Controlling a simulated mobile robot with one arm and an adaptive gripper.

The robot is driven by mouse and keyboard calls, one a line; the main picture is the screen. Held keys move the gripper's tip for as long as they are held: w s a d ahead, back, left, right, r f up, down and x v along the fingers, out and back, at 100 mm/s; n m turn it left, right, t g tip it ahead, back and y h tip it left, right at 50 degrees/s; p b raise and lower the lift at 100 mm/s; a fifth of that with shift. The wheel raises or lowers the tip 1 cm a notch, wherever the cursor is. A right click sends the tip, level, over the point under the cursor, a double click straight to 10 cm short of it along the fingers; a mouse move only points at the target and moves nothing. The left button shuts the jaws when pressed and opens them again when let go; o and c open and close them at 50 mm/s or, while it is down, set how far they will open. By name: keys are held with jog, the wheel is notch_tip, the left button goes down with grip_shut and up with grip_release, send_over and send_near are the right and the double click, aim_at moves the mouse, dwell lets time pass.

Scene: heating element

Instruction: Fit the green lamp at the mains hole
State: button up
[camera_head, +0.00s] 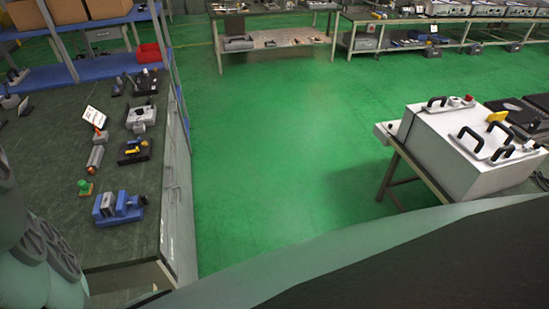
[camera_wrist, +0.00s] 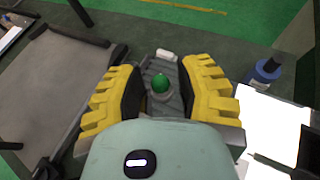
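My gripper (camera_wrist: 158,82) shows in the wrist view, with yellow ridged fingers and black inner pads standing apart. A green round cap (camera_wrist: 160,84) sits in the gap, over a grey ridged part. Gaps show between cap and pads. I cannot tell whether the pads press on the grey part. In the head view, a green knob-like piece (camera_head: 85,187) on a small tan base stands on the left bench; I cannot tell which green piece is the lamp. A white heater box (camera_head: 450,155) with black handles stands at right; no mains hole can be made out. My gripper is outside the head view.
The dark left bench (camera_head: 60,225) carries a blue block device (camera_head: 118,208), a cylinder (camera_head: 95,158) and several fixtures. Clear green floor (camera_head: 270,150) lies between the benches. The wrist view shows a dark blue bottle (camera_wrist: 267,70) and a bright white sheet (camera_wrist: 270,125) at right.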

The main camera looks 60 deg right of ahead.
jog(key=shift+o, duration=0.8)
jog(key=shift+d+r, duration=0.1)
jog(key=shift+s+d+r, duration=0.1)
jog(key=shift+d+r, duration=0.1)
jog(key=shift+d, duration=0.1)
jog(key=shift+v, duration=0.9)
jog(key=v, duration=0.9)
jog(key=shift+d, duration=0.25)
